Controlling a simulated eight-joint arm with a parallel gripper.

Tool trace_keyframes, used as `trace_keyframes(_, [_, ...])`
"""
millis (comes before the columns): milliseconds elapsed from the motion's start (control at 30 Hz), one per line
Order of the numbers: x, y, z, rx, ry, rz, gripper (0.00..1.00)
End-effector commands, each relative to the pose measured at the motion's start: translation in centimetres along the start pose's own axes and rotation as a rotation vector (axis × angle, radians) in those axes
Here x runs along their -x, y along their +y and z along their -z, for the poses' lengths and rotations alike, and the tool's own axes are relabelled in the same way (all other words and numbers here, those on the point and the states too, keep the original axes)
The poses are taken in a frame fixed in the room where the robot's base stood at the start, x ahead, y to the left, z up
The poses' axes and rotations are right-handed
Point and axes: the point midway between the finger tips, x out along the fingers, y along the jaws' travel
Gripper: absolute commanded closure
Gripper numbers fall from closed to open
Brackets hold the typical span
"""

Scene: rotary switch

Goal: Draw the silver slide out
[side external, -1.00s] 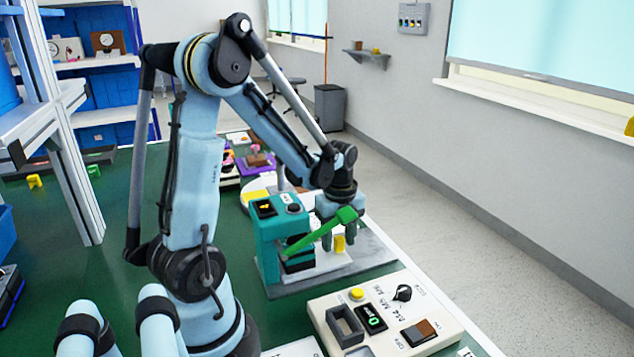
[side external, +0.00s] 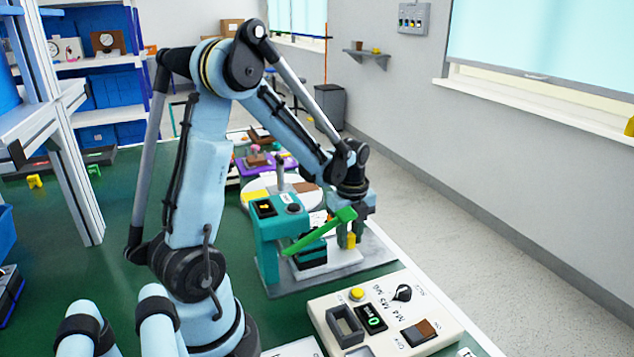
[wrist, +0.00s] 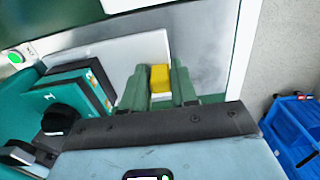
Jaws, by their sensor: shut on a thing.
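The silver slide (wrist: 113,55) is a pale flat plate at the foot of the teal machine (side external: 268,241). In the side view the slide (side external: 318,268) reaches out to the right from under the machine. A yellow block (wrist: 160,78), seemingly its handle, stands at its outer end; it also shows in the side view (side external: 351,241). My gripper (wrist: 158,82) has its two green fingers on either side of the yellow block and is shut on it. In the side view my gripper (side external: 347,236) is partly behind the machine's green lever (side external: 320,231).
The machine stands on a grey base plate (side external: 372,252) near the table's right edge. A cream control panel (side external: 385,318) with a knob and switches is in front. A white round turntable (side external: 262,187) stands behind. A blue crate (wrist: 294,130) is on the floor.

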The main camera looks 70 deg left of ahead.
Motion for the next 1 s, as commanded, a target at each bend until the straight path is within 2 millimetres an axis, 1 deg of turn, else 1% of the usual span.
trace_keyframes(33, [0.0,-1.4,0.0,-0.003,0.0,0.002,1.0])
trace_keyframes(100, [0.0,-3.0,0.0,-0.003,0.0,0.002,1.0])
trace_keyframes(200, [0.0,-5.1,0.0,-0.001,0.0,0.002,1.0])
trace_keyframes(300, [0.0,-6.6,-0.1,-0.001,0.0,0.002,1.0])
trace_keyframes(400, [0.0,-7.5,0.0,0.0,-0.001,0.002,1.0])
trace_keyframes(500, [0.0,-7.8,0.0,0.001,-0.001,0.003,1.0])
trace_keyframes(767, [0.1,-8.0,0.0,0.001,0.0,0.007,1.0])
trace_keyframes(800, [0.1,-8.0,0.0,0.0,0.001,0.008,0.68])
trace_keyframes(867, [0.1,-8.0,0.0,0.0,0.0,0.008,0.58])
trace_keyframes(900, [0.1,-7.9,0.0,0.0,0.0,0.007,0.52])
trace_keyframes(1000, [0.0,-7.9,0.0,0.0,0.0,0.005,0.51])
